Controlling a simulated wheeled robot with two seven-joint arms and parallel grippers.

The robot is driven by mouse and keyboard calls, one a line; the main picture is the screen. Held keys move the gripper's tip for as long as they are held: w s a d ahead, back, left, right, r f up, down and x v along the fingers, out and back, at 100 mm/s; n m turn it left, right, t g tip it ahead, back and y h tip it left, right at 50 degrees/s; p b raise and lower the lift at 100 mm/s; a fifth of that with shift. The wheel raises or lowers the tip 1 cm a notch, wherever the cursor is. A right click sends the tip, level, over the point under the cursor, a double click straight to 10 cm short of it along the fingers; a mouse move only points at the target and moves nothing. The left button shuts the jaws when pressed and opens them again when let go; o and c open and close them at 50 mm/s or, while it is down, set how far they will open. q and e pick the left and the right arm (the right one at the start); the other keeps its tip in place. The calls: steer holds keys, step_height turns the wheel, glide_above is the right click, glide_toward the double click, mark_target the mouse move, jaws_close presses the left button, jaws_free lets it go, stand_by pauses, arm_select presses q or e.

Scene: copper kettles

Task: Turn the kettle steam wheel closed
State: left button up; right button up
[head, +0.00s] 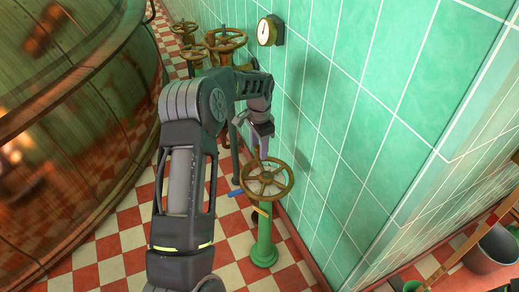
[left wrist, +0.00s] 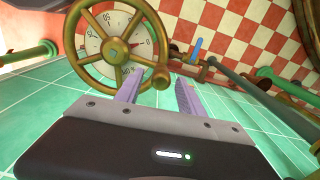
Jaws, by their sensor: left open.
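The brass steam wheel (head: 283,189) is a spoked handwheel on top of a green pedestal (head: 264,240) beside the tiled wall. In the left wrist view the wheel (left wrist: 115,52) is at upper left, with a pale marked dial (left wrist: 95,45) behind its spokes. My left gripper (head: 262,152) is just above the wheel's far side in the head view. In the left wrist view my left gripper (left wrist: 158,84) is open, its two pale fingers apart near the lower right of the rim. I cannot tell whether they touch it. My right gripper is out of view.
A large copper kettle (head: 70,110) fills the left side. Other brass wheels (head: 226,40) and a round gauge (head: 267,31) are at the back. The green tiled wall (head: 370,100) is close on the right. A grey bucket (head: 492,248) stands at lower right.

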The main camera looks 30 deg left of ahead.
arm_select(q)
step_height(320, 180, up, 6)
steer(key=shift+r, duration=0.1)
steer(key=shift+d, duration=0.1)
stand_by(0.6)
